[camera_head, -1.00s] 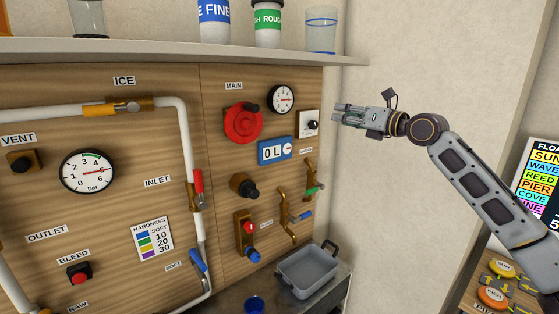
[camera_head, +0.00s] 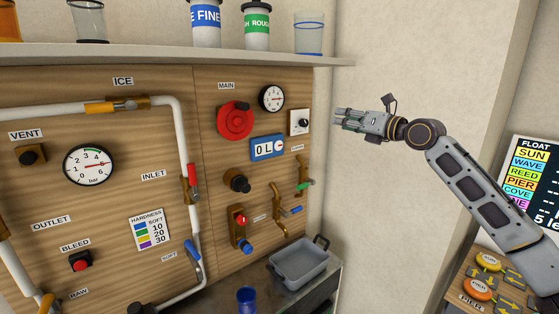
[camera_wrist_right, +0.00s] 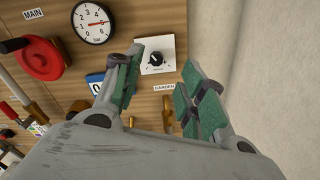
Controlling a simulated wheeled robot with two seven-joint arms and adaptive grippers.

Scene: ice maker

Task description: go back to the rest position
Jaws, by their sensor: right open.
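My right gripper (camera_head: 348,119) is open and empty, held out in front of the right end of the wooden panel (camera_head: 210,190), pointing left. In the right wrist view its two green-padded fingers (camera_wrist_right: 160,88) stand apart, with a white plate with a black knob (camera_wrist_right: 156,58) seen between and beyond them. That knob plate also shows in the head view (camera_head: 299,122), just left of the fingertips. I cannot tell the exact gap to it. My left gripper is out of view.
A shelf (camera_head: 180,55) with canisters and glasses juts out above the panel. A red wheel (camera_head: 235,119), gauges, valves and pipes cover the panel. A grey bin (camera_head: 298,265) and blue cup (camera_head: 246,298) stand below. A bare wall (camera_head: 400,70) lies behind my right arm.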

